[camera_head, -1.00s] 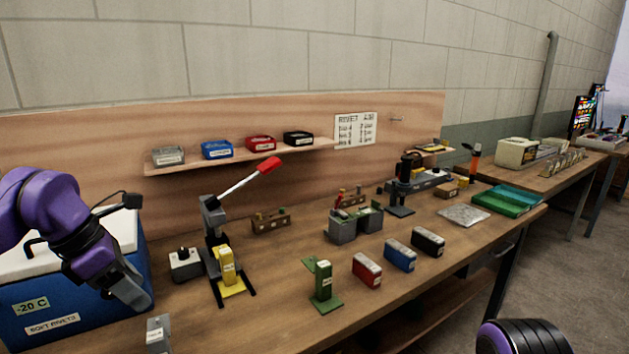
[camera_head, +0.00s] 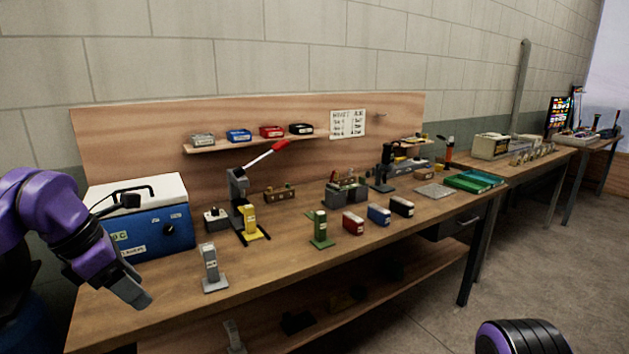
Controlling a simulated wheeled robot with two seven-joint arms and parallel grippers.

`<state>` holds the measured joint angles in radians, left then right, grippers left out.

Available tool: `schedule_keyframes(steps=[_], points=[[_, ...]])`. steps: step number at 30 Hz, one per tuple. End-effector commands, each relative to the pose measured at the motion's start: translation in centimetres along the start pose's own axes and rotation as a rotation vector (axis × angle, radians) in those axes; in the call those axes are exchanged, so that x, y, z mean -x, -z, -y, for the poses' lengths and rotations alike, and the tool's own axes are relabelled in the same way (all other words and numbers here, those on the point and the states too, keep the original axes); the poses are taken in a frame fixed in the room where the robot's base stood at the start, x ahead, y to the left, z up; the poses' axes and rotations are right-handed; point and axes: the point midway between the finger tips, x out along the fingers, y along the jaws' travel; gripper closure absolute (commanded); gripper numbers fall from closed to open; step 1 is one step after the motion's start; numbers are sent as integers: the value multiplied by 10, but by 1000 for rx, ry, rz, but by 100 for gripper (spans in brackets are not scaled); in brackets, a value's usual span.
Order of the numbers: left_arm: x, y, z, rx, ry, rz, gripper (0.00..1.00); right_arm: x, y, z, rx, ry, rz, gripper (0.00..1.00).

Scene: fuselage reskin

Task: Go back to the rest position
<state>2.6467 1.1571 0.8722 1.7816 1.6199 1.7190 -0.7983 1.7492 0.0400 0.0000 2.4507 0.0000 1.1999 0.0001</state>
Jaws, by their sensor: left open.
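My left arm comes in from the left, purple and black. Of my right arm only a dark ribbed, purple-ringed part shows at the bottom right edge. The right gripper is out of the picture.
A blue cooler (camera_head: 150,230) stands on the bench behind the left gripper. A grey stand (camera_head: 211,268), a red-handled press (camera_head: 240,195), a green stand (camera_head: 320,230) and red, blue and black boxes line the bench. Open floor (camera_head: 540,245) lies at right.

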Motion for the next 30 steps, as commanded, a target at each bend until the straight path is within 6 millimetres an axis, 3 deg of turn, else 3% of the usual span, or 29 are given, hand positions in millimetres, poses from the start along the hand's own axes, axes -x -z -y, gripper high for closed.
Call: schedule_keyframes(steps=[5, 11, 14, 19, 23, 27, 30], points=[[-6, 1, -23, 52, -153, -8, 42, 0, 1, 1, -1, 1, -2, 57], [-33, 7, -46, 29, -369, -95, 42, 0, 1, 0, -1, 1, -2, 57], [-63, 13, -55, -38, -496, -180, 42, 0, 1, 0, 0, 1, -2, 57], [-131, 31, -56, -259, -666, -337, 42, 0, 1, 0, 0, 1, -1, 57], [-201, 58, -35, -550, -726, -455, 42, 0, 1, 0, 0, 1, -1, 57], [-278, 112, 14, -939, -657, -540, 42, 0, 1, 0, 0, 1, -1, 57], [-318, 162, 57, -1194, -534, -571, 42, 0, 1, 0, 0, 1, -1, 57]])
